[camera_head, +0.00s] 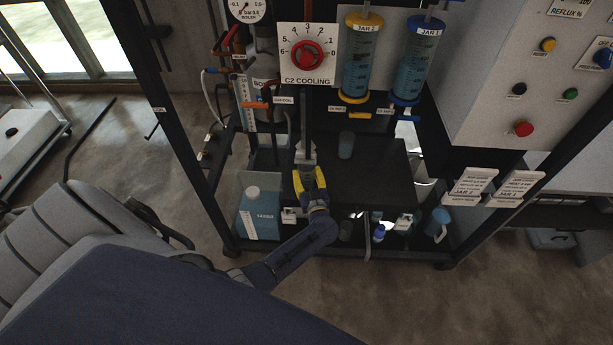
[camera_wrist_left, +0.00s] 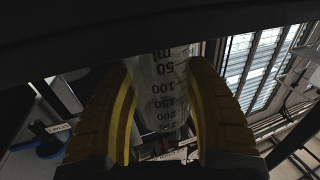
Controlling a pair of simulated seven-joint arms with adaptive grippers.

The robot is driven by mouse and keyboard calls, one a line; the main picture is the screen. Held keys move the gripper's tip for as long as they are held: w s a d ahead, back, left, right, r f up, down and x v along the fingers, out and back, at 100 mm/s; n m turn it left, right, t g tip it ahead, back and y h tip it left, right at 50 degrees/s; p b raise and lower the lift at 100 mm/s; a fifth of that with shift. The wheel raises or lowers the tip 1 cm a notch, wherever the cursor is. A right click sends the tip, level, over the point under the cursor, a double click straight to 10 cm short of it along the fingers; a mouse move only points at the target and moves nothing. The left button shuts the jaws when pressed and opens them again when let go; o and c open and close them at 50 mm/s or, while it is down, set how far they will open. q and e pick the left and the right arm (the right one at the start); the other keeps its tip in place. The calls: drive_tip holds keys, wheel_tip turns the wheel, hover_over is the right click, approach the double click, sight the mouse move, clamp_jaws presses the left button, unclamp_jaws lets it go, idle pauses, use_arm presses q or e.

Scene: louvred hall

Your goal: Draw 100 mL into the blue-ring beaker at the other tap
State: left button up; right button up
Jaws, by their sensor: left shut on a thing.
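My left gripper (camera_head: 311,181) has yellow fingers and is shut on a clear graduated beaker, below the cooling dial. The beaker (camera_wrist_left: 166,90) shows between the fingers (camera_wrist_left: 165,115) in the left wrist view, with black marks from 50 to 250 mL. In the head view the held beaker (camera_head: 305,154) is small and dim; I cannot make out a ring colour. Another beaker (camera_head: 346,145) stands on the dark shelf to the right. The yellow tap handle (camera_head: 360,115) is under JAR 2, and the blue tap handle (camera_head: 406,115) is under JAR 1. My right gripper is not in view.
Yellow-capped JAR 2 (camera_head: 358,62) and blue-capped JAR 1 (camera_head: 415,62) hang above the dark shelf (camera_head: 378,175). An orange-handled valve (camera_head: 256,105) is at the left. The shelf's right part looks clear.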

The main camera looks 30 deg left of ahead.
use_arm(q)
drive_tip(key=s+d+r+m+t+h, duration=0.1)
drive_tip(key=d+r, duration=0.1)
drive_tip(key=r, duration=1.1)
drive_tip(key=s+d+r+m+t+h, duration=0.1)
drive_tip(key=d+r, duration=0.2)
drive_tip(key=r, duration=1.1)
drive_tip(key=s+d+m+t+h, duration=0.3)
drive_tip(key=s+d+m+h, duration=0.4)
drive_tip(key=s+d+h, duration=0.3)
drive_tip(key=shift+s+d+h, duration=0.4)
drive_tip(key=shift+s+d, duration=0.5)
drive_tip(key=shift+s, duration=0.85)
drive_tip(key=shift+d+r, duration=0.1)
drive_tip(key=shift+r, duration=0.05)
drive_tip(key=w+d+r+m+g+h, duration=0.2)
drive_tip(key=w+d+r+m+h, duration=0.1)
drive_tip(key=d+r+m+h, duration=0.1)
drive_tip(key=w+d+r+m+g+h, duration=0.2)
drive_tip(key=d+r+h, duration=0.4)
drive_tip(key=d, duration=0.3)
drive_tip(key=shift+w+d+m+h, duration=0.3)
drive_tip(key=shift+w+m+h, duration=0.5)
drive_tip(key=shift+m, duration=0.2)
